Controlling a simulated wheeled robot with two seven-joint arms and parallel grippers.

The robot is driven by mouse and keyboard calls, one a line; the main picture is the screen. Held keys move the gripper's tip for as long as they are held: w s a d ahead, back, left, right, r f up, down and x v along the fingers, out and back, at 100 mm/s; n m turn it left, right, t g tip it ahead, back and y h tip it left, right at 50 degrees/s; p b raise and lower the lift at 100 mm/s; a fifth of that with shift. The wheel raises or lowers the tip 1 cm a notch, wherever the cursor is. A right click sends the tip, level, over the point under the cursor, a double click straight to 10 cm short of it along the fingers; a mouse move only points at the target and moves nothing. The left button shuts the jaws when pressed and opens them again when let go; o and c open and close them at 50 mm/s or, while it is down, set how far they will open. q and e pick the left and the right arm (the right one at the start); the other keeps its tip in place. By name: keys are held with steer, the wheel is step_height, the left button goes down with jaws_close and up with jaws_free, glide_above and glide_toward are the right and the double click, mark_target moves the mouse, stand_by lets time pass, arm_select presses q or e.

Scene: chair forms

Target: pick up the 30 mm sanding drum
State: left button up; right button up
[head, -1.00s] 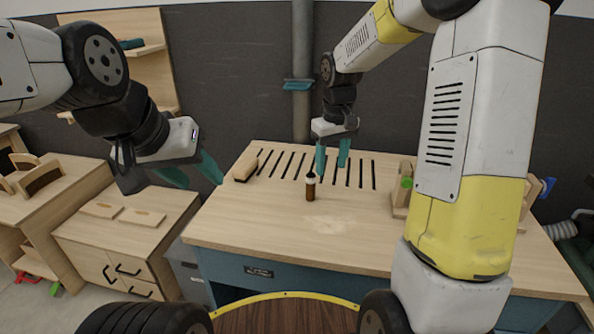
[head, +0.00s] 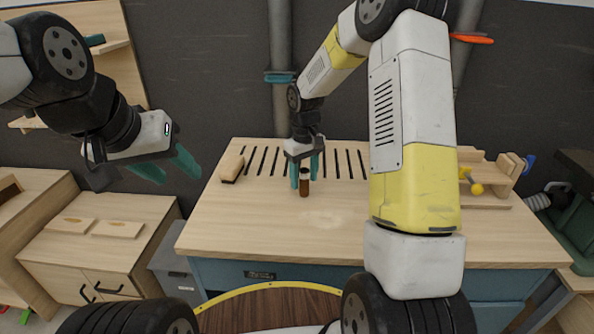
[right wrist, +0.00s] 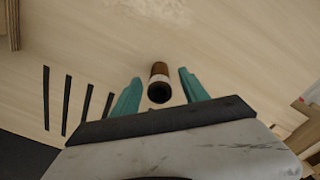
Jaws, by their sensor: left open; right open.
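The sanding drum (head: 304,184) is a small upright brown cylinder with a pale band and a dark top, standing on the workbench. It also shows in the right wrist view (right wrist: 159,83), between the two teal fingers. My right gripper (head: 304,178) is open, pointing down, with a finger on each side of the drum's upper part. In the right wrist view my right gripper (right wrist: 156,88) has a gap to the drum on both sides. My left gripper (head: 170,168) is open and empty, in the air left of the workbench.
The workbench (head: 250,225) has a row of dark slots behind the drum. A wooden block with a dark underside (head: 232,167) lies at the left of the slots. A wooden rack (head: 487,185) stands at the right. The bench front is clear.

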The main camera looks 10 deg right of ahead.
step_height(320, 180, down, 2)
steer(key=shift+f, duration=0.25)
jaws_close()
steer(key=shift+r, duration=0.15)
